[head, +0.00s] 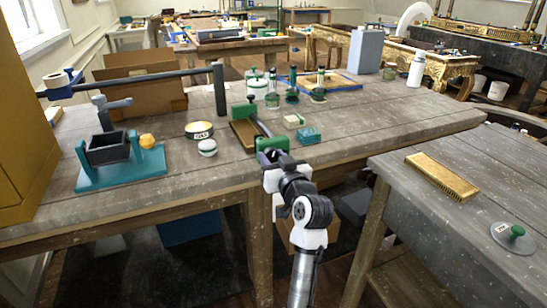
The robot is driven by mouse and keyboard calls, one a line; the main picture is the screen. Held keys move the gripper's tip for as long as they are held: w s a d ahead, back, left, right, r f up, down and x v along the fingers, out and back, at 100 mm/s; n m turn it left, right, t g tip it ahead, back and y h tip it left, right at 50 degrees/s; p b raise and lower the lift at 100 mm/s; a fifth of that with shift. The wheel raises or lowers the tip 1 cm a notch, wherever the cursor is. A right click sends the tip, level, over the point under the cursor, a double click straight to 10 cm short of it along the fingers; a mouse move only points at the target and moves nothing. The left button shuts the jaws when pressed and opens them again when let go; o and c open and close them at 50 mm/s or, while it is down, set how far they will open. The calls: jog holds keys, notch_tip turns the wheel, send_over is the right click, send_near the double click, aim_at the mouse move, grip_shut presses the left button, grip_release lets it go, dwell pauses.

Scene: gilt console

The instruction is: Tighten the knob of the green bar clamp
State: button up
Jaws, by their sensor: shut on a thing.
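The green bar clamp stands on the near edge of the grey wooden table, with a dark bar (261,125) between a far green jaw (243,111) and a near green jaw (271,144). A brown wooden piece (243,134) lies beside the bar, between the jaws. My gripper (277,161) reaches up from the front and is shut at the near jaw, on the clamp's knob. The knob itself is hidden behind my gripper, so its turn cannot be seen.
Left of the clamp are a round tin (199,130), a white-and-green jar (207,147) and a teal stand (121,171). A second table (425,225) at right carries a golden brush (441,176).

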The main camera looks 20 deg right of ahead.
jog(key=m+p, duration=0.3)
jog(key=m, duration=0.2)
jog(key=shift+m+p, duration=0.5)
jog(key=shift+m, duration=0.3)
jog(key=shift+f, duration=0.15)
jog(key=o, duration=1)
jog(key=s+b, duration=0.3)
jog(key=s, duration=1.1)
jog(key=shift+d, duration=0.25)
